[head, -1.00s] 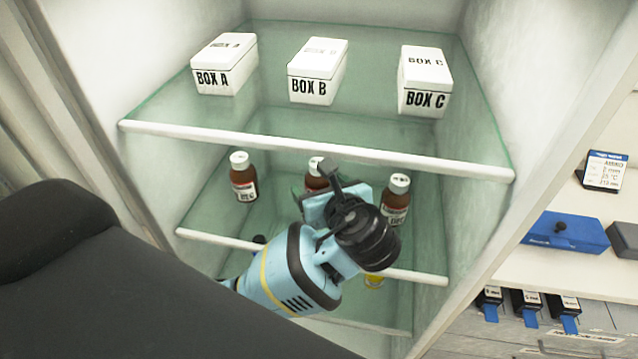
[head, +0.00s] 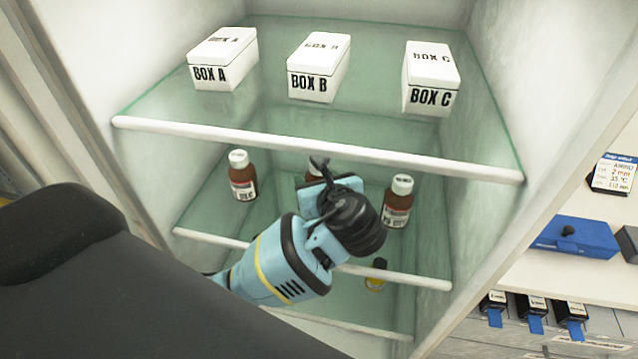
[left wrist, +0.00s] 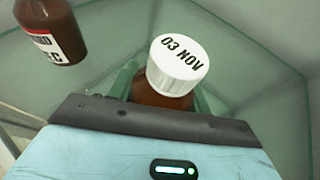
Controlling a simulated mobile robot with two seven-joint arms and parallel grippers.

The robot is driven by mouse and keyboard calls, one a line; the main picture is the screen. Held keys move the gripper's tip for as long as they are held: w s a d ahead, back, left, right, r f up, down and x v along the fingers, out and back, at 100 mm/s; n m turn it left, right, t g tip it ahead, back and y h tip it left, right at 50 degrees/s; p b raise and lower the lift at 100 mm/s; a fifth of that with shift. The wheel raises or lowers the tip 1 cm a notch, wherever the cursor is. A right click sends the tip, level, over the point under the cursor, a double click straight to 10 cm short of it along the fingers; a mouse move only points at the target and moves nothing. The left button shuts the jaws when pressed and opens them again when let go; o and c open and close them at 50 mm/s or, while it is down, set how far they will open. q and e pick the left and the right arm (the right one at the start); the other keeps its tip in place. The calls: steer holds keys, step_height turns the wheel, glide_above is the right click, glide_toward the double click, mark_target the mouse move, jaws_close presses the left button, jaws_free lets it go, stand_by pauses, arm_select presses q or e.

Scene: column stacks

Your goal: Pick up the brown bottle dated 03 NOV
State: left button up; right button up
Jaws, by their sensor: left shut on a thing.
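The brown bottle dated 03 NOV shows its white cap (left wrist: 179,65) and brown shoulder in the left wrist view. In the head view only a sliver of a brown bottle (head: 313,178) shows behind my left gripper (head: 322,180). My left gripper is shut on this bottle, on the middle shelf; its fingers (left wrist: 165,85) lie on both sides of it. The bottle's base is hidden. A second brown bottle (head: 242,180) stands to its left, and also shows in the left wrist view (left wrist: 55,35). A third brown bottle (head: 397,205) stands to the right. My right gripper is not in view.
White boxes marked BOX A (head: 222,75), BOX B (head: 318,85) and BOX C (head: 430,95) stand on the glass shelf above. The white shelf edge (head: 310,148) runs above my gripper. A yellow-labelled bottle (head: 376,280) stands lower down.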

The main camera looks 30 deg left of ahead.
arm_select(q)
steer(key=shift+c, duration=0.7)
steer(key=shift+r, duration=0.65)
steer(key=r, duration=0.1)
steer(key=s+r+p, duration=0.1)
steer(key=shift+d+r, duration=0.15)
steer(key=shift+r, duration=0.2)
steer(key=s+d+r, duration=0.1)
steer(key=s+d, duration=0.2)
steer(key=s, duration=1.1)
steer(key=shift+s+d+p, duration=0.25)
steer(key=shift+d+p, duration=0.05)
steer(key=shift+d, duration=0.1)
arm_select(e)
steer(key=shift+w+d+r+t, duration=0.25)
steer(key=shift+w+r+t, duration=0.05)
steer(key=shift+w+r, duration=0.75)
